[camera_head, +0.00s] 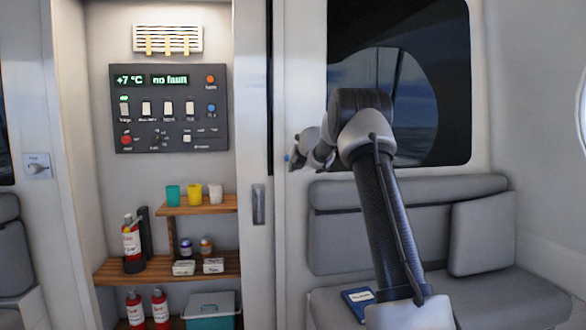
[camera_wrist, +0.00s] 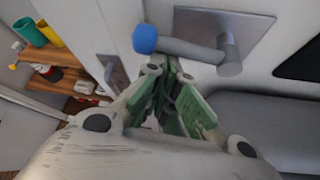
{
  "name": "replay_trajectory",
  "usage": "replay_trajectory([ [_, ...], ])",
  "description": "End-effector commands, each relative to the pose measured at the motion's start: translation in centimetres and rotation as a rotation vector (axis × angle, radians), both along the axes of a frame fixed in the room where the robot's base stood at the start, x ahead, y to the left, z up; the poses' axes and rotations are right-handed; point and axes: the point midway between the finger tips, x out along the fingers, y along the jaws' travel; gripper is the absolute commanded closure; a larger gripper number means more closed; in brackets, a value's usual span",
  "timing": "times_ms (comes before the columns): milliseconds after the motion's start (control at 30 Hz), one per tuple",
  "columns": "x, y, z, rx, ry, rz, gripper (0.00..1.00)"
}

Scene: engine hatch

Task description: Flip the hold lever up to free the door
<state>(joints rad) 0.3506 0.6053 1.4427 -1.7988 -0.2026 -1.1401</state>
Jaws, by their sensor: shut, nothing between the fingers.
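The hold lever (camera_wrist: 190,49) is a grey bar with a blue tip, on a square metal plate (camera_wrist: 245,25) on the white wall. It lies about level, with its tip to the left. In the head view only a bit of the blue tip (camera_head: 287,157) shows; my arm hides the rest. My gripper (camera_wrist: 166,70) is shut and empty, its fingertips just below the lever near the blue tip. I cannot tell if they touch. The door (camera_head: 257,110) is a pale panel with a recessed grey handle (camera_head: 258,204), left of the lever.
Left of the door, an open recess holds wooden shelves (camera_head: 170,267) with cups, jars and red bottles, below a dark control panel (camera_head: 170,108). A grey padded bench (camera_head: 480,300) with a blue book (camera_head: 357,300) stands below my arm. A dark window (camera_head: 400,60) is behind it.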

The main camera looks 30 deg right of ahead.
Motion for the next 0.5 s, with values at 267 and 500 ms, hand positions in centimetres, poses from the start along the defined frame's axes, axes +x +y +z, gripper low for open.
replay_trajectory([
  [267,0.0,0.0,0.6,0.076,-0.024,-0.001,1.00],
  [500,0.0,-0.2,1.7,0.240,-0.071,-0.002,1.00],
])
